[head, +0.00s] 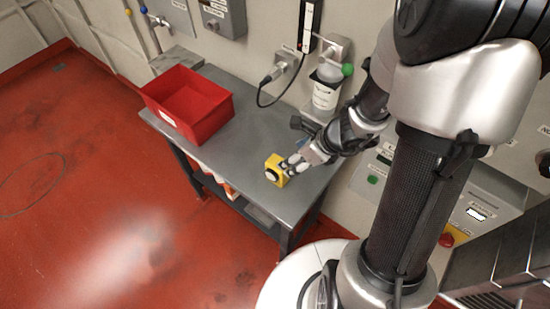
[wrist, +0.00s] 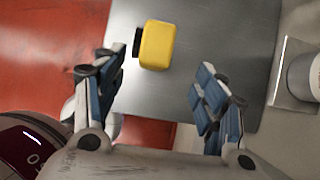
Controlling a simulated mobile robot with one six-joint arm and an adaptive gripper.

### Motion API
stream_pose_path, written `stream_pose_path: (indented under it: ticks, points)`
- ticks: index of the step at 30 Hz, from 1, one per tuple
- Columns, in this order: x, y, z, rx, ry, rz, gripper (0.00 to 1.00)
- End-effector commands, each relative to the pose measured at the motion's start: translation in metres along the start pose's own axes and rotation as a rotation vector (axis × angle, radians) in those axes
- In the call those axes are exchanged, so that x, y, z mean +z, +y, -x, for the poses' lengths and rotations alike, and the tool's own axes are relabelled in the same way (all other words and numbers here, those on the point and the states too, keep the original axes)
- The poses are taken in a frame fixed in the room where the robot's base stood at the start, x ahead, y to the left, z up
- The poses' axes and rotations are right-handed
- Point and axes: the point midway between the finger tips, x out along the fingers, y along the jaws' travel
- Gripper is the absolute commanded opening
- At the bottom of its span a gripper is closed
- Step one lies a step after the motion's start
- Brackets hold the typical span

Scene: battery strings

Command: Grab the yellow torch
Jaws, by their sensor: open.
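The yellow torch (head: 275,171) is a small boxy body with a dark round face, standing on the grey table (head: 235,150) near its front right part. In the wrist view the torch (wrist: 158,45) lies beyond my fingertips, between the lines of the two fingers but closer to the left one. Its black part points left there. My gripper (head: 292,168) is right beside the torch in the head view; in the wrist view my gripper (wrist: 152,75) is open, with nothing between the fingers. Part of the torch's right side is hidden by my fingers in the head view.
A red bin (head: 205,117) stands at the table's left end. A white bottle (head: 325,92) in a wall holder and a black cable (head: 262,95) are behind the table. A panel with a red button (head: 446,240) is at the right. The table between bin and torch is clear.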

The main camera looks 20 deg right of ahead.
Motion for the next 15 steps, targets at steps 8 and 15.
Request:
stream_pose_path:
  ticks: [8, 15]
  points:
    - [-0.002, 0.002, -0.068, 0.004, 0.000, 0.006, 0.65]
    - [0.000, 0.001, -0.095, 0.001, -0.001, 0.008, 0.65]
